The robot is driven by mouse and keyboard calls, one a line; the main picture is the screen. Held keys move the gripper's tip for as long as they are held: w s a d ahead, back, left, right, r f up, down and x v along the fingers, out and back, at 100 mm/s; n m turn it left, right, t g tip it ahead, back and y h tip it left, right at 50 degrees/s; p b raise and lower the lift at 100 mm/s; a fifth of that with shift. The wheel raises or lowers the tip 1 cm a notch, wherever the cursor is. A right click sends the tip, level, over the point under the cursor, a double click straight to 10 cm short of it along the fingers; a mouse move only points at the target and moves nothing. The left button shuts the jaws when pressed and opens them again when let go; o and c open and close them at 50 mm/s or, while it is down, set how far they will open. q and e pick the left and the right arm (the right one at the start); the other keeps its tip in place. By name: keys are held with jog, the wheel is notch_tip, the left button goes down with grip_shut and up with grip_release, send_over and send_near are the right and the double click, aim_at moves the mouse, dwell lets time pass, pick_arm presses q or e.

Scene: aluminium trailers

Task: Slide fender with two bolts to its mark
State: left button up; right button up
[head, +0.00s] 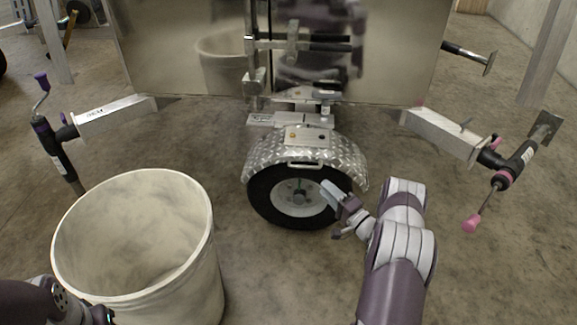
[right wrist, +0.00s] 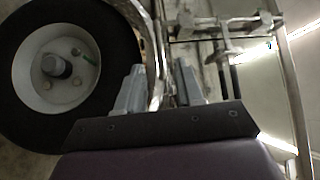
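The fender (head: 262,160) is a curved diamond-plate arch over the trailer wheel (head: 297,197). A flat plate (head: 307,136) on its top shows two small round spots, perhaps the two bolts. A light handle (head: 305,164) is on its front. I cannot make out the mark. My left gripper is outside the view; only part of the left arm shows at bottom left.
A large white bucket (head: 135,235) stands at left front. A shiny trailer body (head: 180,45) rises behind the wheel. Jack stands with crank handles stand at left (head: 58,150) and right (head: 505,165).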

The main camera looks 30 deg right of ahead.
aim_at(302, 166)
jog(key=b+x, duration=0.1)
jog(key=x, duration=0.3)
jog(key=b+x, duration=0.2)
jog(key=x, duration=0.2)
jog(key=b+x, duration=0.2)
jog(key=x, duration=0.2)
jog(key=shift+f, duration=0.3)
jog(key=shift+w+r, duration=0.2)
jog(key=shift+w, duration=0.05)
jog(key=shift+c, duration=0.3)
grip_shut()
